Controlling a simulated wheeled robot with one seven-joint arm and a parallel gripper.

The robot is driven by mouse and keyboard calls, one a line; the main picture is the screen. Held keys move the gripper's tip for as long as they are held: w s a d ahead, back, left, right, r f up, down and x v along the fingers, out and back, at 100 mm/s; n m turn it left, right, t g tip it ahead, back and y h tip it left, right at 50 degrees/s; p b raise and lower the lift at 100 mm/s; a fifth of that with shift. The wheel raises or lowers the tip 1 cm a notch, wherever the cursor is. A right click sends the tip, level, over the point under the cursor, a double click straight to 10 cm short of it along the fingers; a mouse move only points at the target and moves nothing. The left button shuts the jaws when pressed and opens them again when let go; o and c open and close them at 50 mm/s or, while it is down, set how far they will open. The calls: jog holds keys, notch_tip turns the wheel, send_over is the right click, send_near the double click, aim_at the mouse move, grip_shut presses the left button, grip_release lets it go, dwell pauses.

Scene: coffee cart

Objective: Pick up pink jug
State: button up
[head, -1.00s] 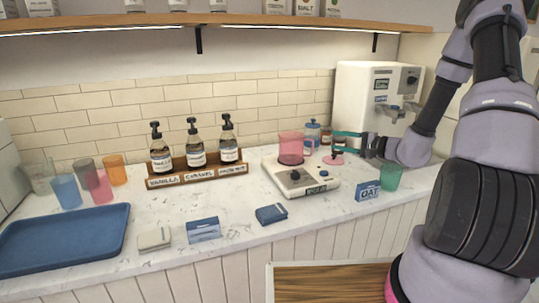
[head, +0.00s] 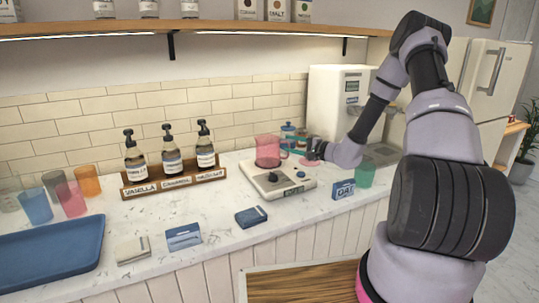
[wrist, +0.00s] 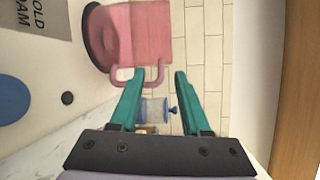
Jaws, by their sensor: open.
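The pink jug (head: 268,152) is see-through and stands upright on the white machine with a knob, at the back of the counter. In the wrist view the jug (wrist: 148,35) is at the top, with its handle (wrist: 122,78) pointing at my gripper. My gripper (head: 297,154) is just right of the jug in the head view, at handle height. In the wrist view its teal fingers (wrist: 159,73) are apart, and the left fingertip overlaps the handle. I cannot tell whether it touches. Nothing is held.
The white machine (head: 264,187) is under the jug. A blue-lidded jar (head: 288,134) stands behind, with an espresso machine (head: 335,95) to the right. The syrup rack (head: 175,182) is left.

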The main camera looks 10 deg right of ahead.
jog(key=shift+w+a, duration=0.3)
jog(key=shift+w, duration=0.1)
grip_shut()
jog(key=shift+f, duration=0.1)
dwell(1.1)
